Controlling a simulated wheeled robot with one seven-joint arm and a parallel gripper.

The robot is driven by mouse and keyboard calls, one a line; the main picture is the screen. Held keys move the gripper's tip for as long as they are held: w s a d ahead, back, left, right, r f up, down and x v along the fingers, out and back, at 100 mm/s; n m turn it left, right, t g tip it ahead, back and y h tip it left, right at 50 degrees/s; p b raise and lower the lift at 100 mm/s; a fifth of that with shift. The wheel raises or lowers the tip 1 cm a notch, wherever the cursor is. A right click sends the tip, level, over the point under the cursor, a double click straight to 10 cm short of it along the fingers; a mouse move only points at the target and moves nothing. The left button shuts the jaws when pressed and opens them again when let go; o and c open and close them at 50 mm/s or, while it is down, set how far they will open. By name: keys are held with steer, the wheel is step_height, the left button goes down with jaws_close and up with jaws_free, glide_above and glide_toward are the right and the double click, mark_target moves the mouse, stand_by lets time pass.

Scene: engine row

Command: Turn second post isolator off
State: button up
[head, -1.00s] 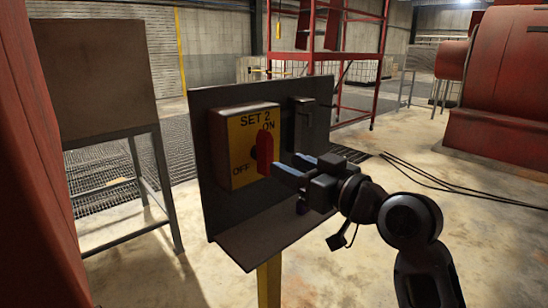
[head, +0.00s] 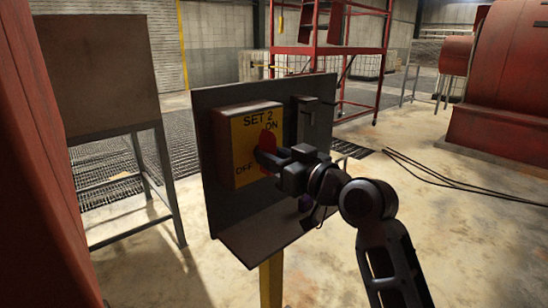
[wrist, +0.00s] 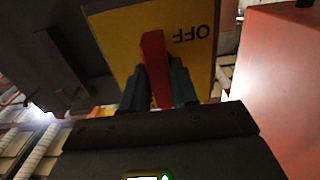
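The isolator is a box with a yellow face (head: 246,138) marked SET 2, ON and OFF, on a dark upright panel. Its red handle (head: 267,136) stands roughly upright, with its top beside ON; OFF is at lower left. My gripper (head: 265,157) is at the handle, coming from the right and covering its middle. In the wrist view the red handle (wrist: 154,62) lies between the two dark fingers of my gripper (wrist: 158,82), which sit close against both sides. OFF shows upside down on the yellow face (wrist: 200,42) there.
A grey box (head: 303,120) is on the same panel (head: 213,205), right of the isolator. A tray-like ledge (head: 262,236) juts out below. A red machine part (head: 35,180) fills the left edge. Open concrete floor (head: 460,240) lies to the right.

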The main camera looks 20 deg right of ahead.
jaws_close()
steer(key=shift+f+n+b, duration=0.1)
steer(key=shift+n+b, duration=0.3)
steer(key=shift+b, duration=0.25)
steer(key=shift+a+n+b, duration=0.1)
steer(key=shift+n+b, duration=8.5)
steer(key=shift+b, duration=0.25)
